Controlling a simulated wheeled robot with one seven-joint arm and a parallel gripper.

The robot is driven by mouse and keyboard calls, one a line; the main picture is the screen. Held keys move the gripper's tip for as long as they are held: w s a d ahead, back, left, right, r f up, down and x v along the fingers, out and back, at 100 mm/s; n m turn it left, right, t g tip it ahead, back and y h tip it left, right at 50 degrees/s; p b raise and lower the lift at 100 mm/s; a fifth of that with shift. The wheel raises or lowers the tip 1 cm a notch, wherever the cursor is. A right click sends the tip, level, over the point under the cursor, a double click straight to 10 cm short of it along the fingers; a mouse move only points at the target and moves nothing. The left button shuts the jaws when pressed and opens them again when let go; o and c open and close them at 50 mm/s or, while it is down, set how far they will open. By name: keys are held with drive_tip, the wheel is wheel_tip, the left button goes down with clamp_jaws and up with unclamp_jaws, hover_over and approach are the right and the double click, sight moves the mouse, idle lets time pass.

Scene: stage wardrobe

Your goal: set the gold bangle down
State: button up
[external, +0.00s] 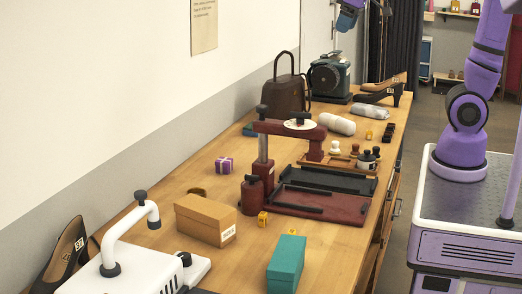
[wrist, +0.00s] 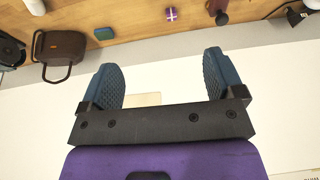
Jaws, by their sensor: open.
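A small brownish-gold curved piece (external: 197,191) lies on the wooden bench behind the tan box in the external view. It may be the gold bangle, but it is too small and partly hidden to be sure. My gripper is open, with two blue ridged fingers spread wide and nothing between them in the wrist view (wrist: 160,62). In the external view, my gripper (external: 347,17) is at the top edge, partly cut off, high above the far part of the bench. No bangle shows in the wrist view.
The bench (external: 327,243) holds a tan box (external: 205,222), a teal box (external: 287,262), a purple gift box (external: 224,165), a dark red press (external: 262,170), a brown handbag (external: 287,97) and a white machine (external: 130,275). Some bare wood shows left of the press. The wall (external: 90,90) runs along the back.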

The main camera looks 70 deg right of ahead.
drive_tip(key=s+d+f, duration=0.1)
drive_tip(key=s+f, duration=0.1)
drive_tip(key=s, duration=0.6)
drive_tip(key=s+d+f+t, duration=0.1)
drive_tip(key=s+d+f, duration=0.1)
drive_tip(key=s, duration=0.7)
drive_tip(key=shift+s+d+f, duration=0.25)
drive_tip(key=shift+f, duration=0.3)
